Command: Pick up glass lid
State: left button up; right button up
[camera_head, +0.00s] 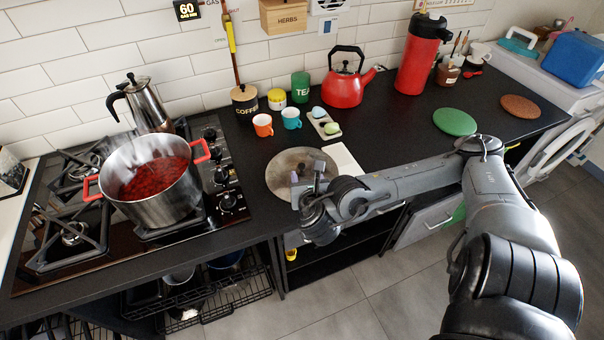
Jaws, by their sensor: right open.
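The glass lid (283,172) lies flat on the dark counter, right of the hob. It looks like a greyish, see-through disc with a thin rim. My right gripper (308,184) is over the near right part of the lid, with its arm coming in from the right. It is open, and nothing shows held in it. The gripper hides part of the lid. I cannot tell whether the fingers touch the lid. My left gripper is not in view.
A steel pot (150,208) of red food stands on the hob, with a moka pot (152,106) behind. Orange (263,126) and blue (291,119) cups stand behind the lid. A white board (342,158) lies beside it. A red kettle (344,88) stands farther back.

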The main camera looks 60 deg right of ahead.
aim_at(302, 167)
jog(key=b+x, duration=0.1)
jog(key=x, duration=0.3)
jog(key=shift+w+f+b, duration=0.15)
jog(key=shift+w+b, duration=0.05)
jog(key=shift+b, duration=0.15)
jog(key=shift+w+d+f, duration=0.1)
jog(key=shift+w+d, duration=0.15)
jog(key=shift+d, duration=0.05)
jog(key=shift+c, duration=0.4)
jog(key=c, duration=0.5)
grip_shut()
